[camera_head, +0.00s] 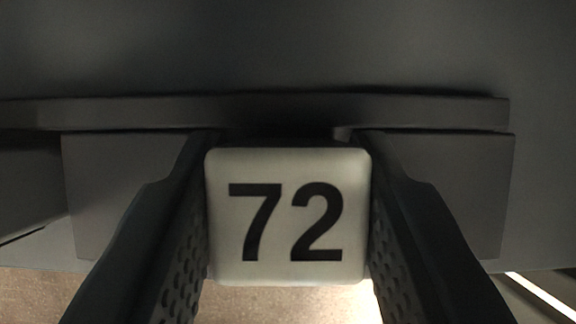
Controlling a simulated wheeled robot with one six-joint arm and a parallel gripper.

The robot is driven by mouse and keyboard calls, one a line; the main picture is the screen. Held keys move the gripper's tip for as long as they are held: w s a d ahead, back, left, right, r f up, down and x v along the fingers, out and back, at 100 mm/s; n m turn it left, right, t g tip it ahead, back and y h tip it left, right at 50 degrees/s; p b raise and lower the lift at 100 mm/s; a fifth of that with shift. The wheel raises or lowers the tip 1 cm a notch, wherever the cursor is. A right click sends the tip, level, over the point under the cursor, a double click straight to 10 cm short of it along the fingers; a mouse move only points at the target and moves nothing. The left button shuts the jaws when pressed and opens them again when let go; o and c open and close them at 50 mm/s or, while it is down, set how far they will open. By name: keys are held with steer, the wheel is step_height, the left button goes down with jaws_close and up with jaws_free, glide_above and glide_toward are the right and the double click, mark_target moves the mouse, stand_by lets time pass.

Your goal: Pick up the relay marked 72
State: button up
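The relay marked 72 (287,270) is a pale, rounded block with bold black digits facing the camera. It sits upright in the centre of the view, between the two fingers of my gripper (287,200). The dark fingers with perforated inner pads meet its left and right sides, and no gap shows on either side. My gripper looks shut on the relay. The relay's back is hidden, so I cannot tell whether it touches the grey surface behind it.
A dark grey ledge (130,112) runs across behind the relay, with grey block faces (455,185) below it on both sides. A brown speckled floor (255,302) shows at the bottom. A bright strip (540,294) lies at the lower right.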

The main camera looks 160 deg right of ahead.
steer(key=c, duration=0.3)
steer(key=shift+r, duration=0.15)
